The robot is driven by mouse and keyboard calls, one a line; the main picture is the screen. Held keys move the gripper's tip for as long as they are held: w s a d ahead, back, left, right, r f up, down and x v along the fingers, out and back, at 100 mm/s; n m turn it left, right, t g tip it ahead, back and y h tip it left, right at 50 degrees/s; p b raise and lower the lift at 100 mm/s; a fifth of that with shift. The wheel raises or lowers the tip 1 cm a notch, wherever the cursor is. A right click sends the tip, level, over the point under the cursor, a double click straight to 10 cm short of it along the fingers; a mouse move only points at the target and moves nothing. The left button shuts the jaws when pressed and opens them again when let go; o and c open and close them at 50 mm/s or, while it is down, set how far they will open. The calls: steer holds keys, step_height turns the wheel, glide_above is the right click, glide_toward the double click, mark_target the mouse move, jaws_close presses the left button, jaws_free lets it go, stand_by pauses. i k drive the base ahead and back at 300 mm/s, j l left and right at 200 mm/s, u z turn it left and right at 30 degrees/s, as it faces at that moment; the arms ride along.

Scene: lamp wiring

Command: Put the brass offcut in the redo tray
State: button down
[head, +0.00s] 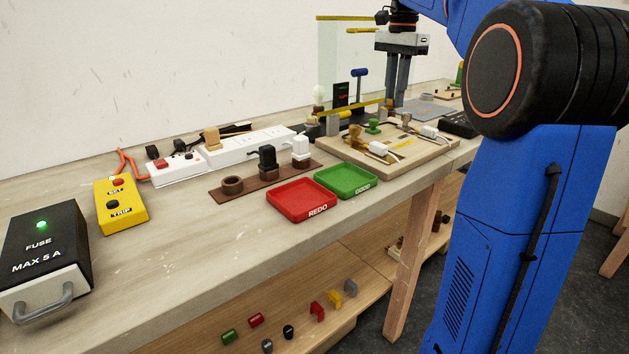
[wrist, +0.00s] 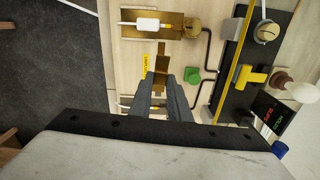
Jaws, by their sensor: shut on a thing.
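The redo tray (head: 302,199) is a red, shallow, empty tray near the front edge of the bench, left of the green tray in the head view. My gripper (head: 399,104) points down over the far part of the wooden board, well to the right of and behind the red tray. In the wrist view my gripper (wrist: 162,80) is shut on a narrow brass piece, the brass offcut (wrist: 161,60), which shows between and beyond the fingertips. A small yellow label (wrist: 147,64) lies beside it. Whether the offcut touches the board is unclear.
The green good tray (head: 346,180) adjoins the red tray. The wooden board (head: 410,163) holds brass fixtures, white connectors and a green knob. A dark rack (head: 235,192) with plugs stands left of the trays. A yellow bar (head: 352,108) and a bulb stand near the gripper.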

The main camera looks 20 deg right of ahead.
mark_target(301, 200)
steer(key=k+j, duration=0.15)
steer(key=j, duration=0.2)
steer(key=k+j, duration=0.15)
steer(key=j, duration=0.25)
steer(key=k+j, duration=0.1)
steer(key=j, duration=0.25)
steer(key=k+j, duration=0.15)
steer(key=j, duration=0.2)
